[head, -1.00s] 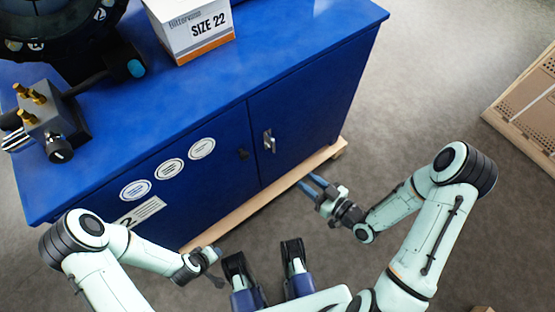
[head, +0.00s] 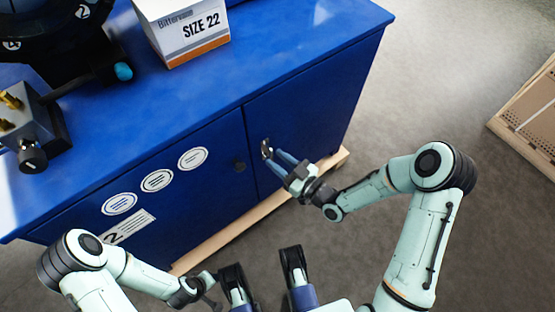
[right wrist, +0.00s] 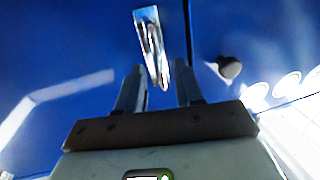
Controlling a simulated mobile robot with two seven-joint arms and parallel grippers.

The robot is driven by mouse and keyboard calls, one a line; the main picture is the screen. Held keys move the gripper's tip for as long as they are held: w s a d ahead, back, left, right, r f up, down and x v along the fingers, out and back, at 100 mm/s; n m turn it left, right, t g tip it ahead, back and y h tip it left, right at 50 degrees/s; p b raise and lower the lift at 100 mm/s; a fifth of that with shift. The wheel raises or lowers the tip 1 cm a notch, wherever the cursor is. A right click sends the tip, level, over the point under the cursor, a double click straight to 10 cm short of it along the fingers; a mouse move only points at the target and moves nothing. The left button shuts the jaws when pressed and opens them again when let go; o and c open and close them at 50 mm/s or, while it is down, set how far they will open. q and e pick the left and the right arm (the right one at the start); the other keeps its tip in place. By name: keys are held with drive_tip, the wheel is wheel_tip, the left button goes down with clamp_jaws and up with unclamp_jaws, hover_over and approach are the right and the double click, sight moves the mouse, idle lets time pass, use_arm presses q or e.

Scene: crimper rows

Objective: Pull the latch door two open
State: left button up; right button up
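The blue cabinet has two front doors. The right door (head: 310,128) carries a chrome latch handle (head: 266,148). The left door (head: 205,190) has a small dark knob (head: 239,166), which also shows in the right wrist view (right wrist: 229,67). My right gripper (head: 275,158) is at the latch handle with its blue fingers pointing at it. In the right wrist view the fingers are apart, and the handle's lower end (right wrist: 158,75) lies between the tips; I cannot tell whether they touch it. Both doors look closed. My left gripper (head: 208,287) hangs at lower left, its fingers unclear.
A white and orange box (head: 190,35) and a metal device with brass fittings (head: 30,125) stand on the blue cabinet top (head: 290,45). A wooden base strip (head: 225,232) juts out below the doors. A crate (head: 535,115) lies at far right. The floor between is clear.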

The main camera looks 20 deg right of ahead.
drive_tip(key=shift+w+a, duration=0.15)
drive_tip(key=shift+w, duration=0.1)
clamp_jaws()
idle(1.4)
